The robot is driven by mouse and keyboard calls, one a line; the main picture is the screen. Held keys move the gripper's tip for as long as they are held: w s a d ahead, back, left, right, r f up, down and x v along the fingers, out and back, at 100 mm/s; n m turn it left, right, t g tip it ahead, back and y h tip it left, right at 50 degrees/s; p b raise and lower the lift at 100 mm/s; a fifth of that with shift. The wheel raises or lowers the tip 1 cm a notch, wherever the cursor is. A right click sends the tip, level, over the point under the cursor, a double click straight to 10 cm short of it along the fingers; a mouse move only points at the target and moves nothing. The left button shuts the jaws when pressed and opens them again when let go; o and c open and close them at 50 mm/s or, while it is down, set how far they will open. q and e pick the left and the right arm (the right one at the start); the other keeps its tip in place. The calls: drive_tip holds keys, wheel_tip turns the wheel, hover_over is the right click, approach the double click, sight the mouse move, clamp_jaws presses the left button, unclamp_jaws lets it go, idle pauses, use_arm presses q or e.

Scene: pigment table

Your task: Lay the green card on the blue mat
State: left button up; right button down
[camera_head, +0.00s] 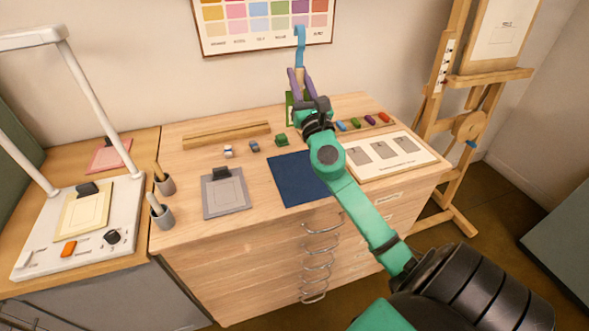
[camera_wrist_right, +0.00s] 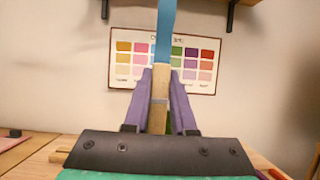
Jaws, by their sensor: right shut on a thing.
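The blue mat (camera_head: 291,181) lies flat on the wooden cabinet top, its right part hidden by my right arm. A green card-like piece (camera_head: 289,108) shows at the back of the top, partly hidden behind my right gripper; I cannot tell whether it leans or lies. My right gripper (camera_head: 300,78) points up above the back of the cabinet. The blue part also shows in the right wrist view (camera_wrist_right: 165,30). My left gripper is out of view.
A grey board (camera_head: 225,198) with a dark clip lies left of the mat. A white sheet with grey patches (camera_head: 412,165) lies right of it. A wooden bar (camera_head: 226,135) and small coloured blocks line the back.

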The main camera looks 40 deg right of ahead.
drive_tip(key=shift+d+r, duration=0.25)
drive_tip(key=shift+r, duration=0.3)
drive_tip(key=shift+r+y, duration=0.35)
drive_tip(key=shift+y, duration=0.05)
wheel_tip(320, 180, down, 16)
drive_tip(key=b, duration=1.3)
drive_tip(key=shift+s+r, duration=0.1)
drive_tip(key=shift+r, duration=0.15)
use_arm(q)
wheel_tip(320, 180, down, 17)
drive_tip(key=b, duration=0.3)
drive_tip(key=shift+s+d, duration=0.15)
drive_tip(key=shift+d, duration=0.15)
use_arm(e)
wheel_tip(320, 180, down, 4)
drive_tip(key=shift+f, duration=0.15)
drive_tip(key=c, duration=0.7)
unclamp_jaws()
drive_tip(key=shift+b, duration=0.3)
drive_tip(key=shift+c, duration=0.2)
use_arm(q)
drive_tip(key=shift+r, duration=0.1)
